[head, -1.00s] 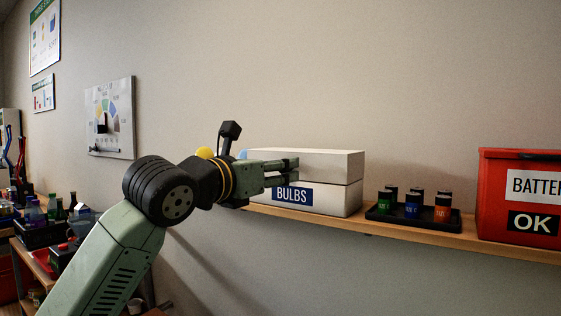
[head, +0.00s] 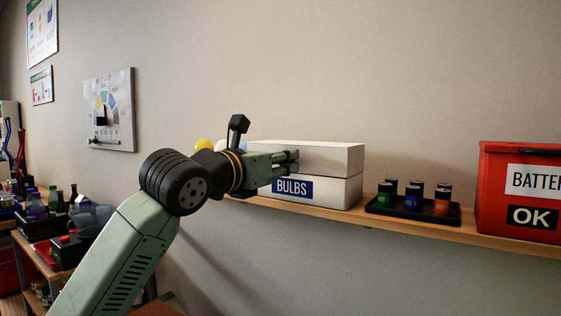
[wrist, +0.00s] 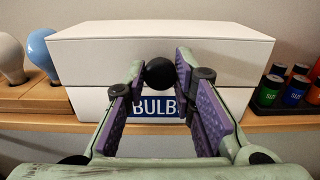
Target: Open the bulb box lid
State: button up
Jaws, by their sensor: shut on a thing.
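The bulb box (head: 335,192) is a white box with a blue BULBS label, standing on the wall shelf. Its plain white lid (head: 325,157) lies on top, level, with a thin seam between them and no visible opening. In the wrist view the lid (wrist: 160,40) fills the upper middle, and the box (wrist: 235,102) shows below it. A round black knob (wrist: 160,73) sits on the lid's front face. My gripper (head: 292,160) reaches in from the left in the head view. In the wrist view its purple-padded fingers (wrist: 160,80) are shut on the knob, one at each side.
The wooden shelf (head: 410,229) carries a black tray (head: 383,211) of small batteries right of the box, then a red battery box (head: 520,195). A yellow bulb (head: 204,146) is left of it; the wrist view shows white (wrist: 10,58) and blue (wrist: 40,48) bulbs. The wall above is bare.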

grip_shut()
jog(key=shift+r, duration=0.15)
